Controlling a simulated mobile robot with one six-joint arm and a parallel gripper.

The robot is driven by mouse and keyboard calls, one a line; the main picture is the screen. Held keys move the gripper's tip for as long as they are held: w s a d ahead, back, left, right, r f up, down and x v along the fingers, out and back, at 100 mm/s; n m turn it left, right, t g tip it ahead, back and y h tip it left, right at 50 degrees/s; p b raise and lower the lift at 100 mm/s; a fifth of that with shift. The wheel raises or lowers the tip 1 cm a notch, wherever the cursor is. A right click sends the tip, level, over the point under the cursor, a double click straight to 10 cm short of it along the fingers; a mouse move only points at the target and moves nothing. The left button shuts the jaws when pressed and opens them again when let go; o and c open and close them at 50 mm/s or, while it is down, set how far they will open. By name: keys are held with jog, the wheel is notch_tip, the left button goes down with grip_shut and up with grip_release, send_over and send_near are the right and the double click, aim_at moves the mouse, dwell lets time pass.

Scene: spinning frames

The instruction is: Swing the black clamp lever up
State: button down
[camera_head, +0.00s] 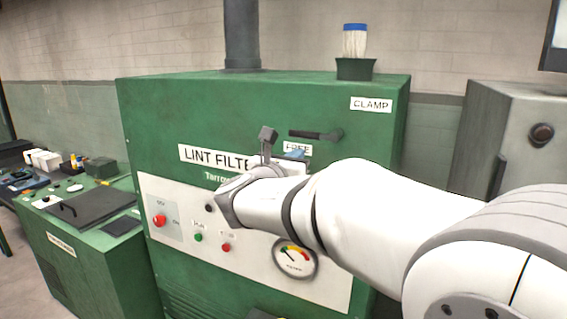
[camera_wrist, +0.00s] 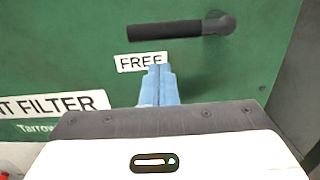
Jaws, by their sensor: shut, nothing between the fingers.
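The black clamp lever (camera_head: 316,134) is on the upper right of the green machine's front. It lies about level, its pivot at the right end and its arm pointing left. It also shows at the top of the wrist view (camera_wrist: 182,28). My gripper (camera_wrist: 158,68) is shut and empty, its pale blue fingertips just below the lever, over the lower edge of the FREE label (camera_wrist: 140,61). The fingertips look apart from the lever. In the head view my gripper (camera_head: 297,153) is partly hidden by my wrist.
The green machine (camera_head: 160,110) carries a CLAMP label (camera_head: 371,104) above and right of the lever. A gauge (camera_head: 295,258) and buttons sit on its lower panel. A pot with a brush (camera_head: 356,68) stands on top. A grey cabinet (camera_head: 515,130) is at right.

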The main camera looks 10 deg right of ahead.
aim_at(299, 135)
jog(key=shift+w+r, duration=0.1)
jog(key=shift+r, duration=0.8)
jog(key=shift+r+m+b, duration=0.4)
jog(key=shift+m+b, duration=0.4)
jog(key=r+m+b, duration=0.1)
jog(key=m+b, duration=0.1)
jog(key=b, duration=0.1)
jog(key=shift+a+r+m, duration=0.1)
jog(key=shift+r+m, duration=0.1)
jog(key=shift+m, duration=0.2)
jog(key=s+d+r+m+g+b, duration=0.1)
jog(key=s+d+r+m+b, duration=0.2)
jog(key=r+m+b, duration=0.4)
jog(key=shift+d+r+m+b, duration=0.15)
jog(key=shift+d+m+b, duration=0.5)
jog(key=shift+m+b, duration=2.35)
jog(key=shift+m+p, duration=0.85)
jog(key=shift+m, duration=0.05)
